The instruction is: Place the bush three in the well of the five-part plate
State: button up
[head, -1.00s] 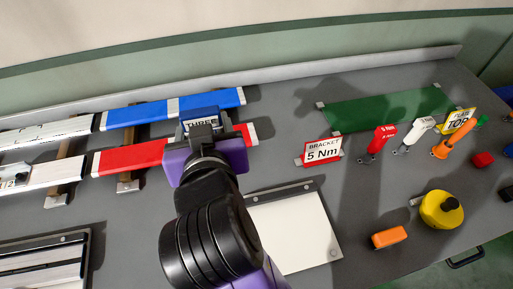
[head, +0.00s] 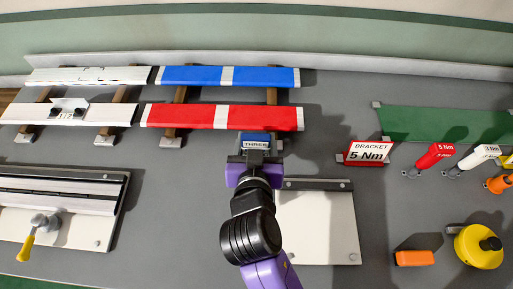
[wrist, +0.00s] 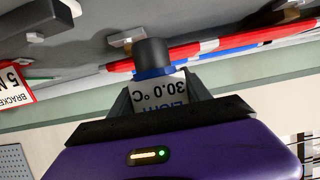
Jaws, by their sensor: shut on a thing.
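My gripper (head: 256,154) is shut on a blue piece marked THREE (head: 256,139), which I take to be the bush three. In the head view it is in front of the red-and-white bar, its height above the bench unclear. In the wrist view, a dark cylinder with a blue collar (wrist: 152,54) stands out beyond the jaws of my gripper (wrist: 158,92).
Red (head: 222,117) and blue (head: 230,77) bars lie on supports behind my gripper. A white board (head: 322,235) lies at front right. A clamp fixture (head: 60,205) stands left. A BRACKET 5 Nm sign (head: 365,152), tools and a yellow round thing (head: 478,247) are right.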

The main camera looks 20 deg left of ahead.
jog(key=shift+f, duration=2.1)
jog(key=o, duration=1.2)
jog(key=shift+f, duration=0.2)
jog(key=o, duration=0.5)
jog(key=shift+r, duration=0.1)
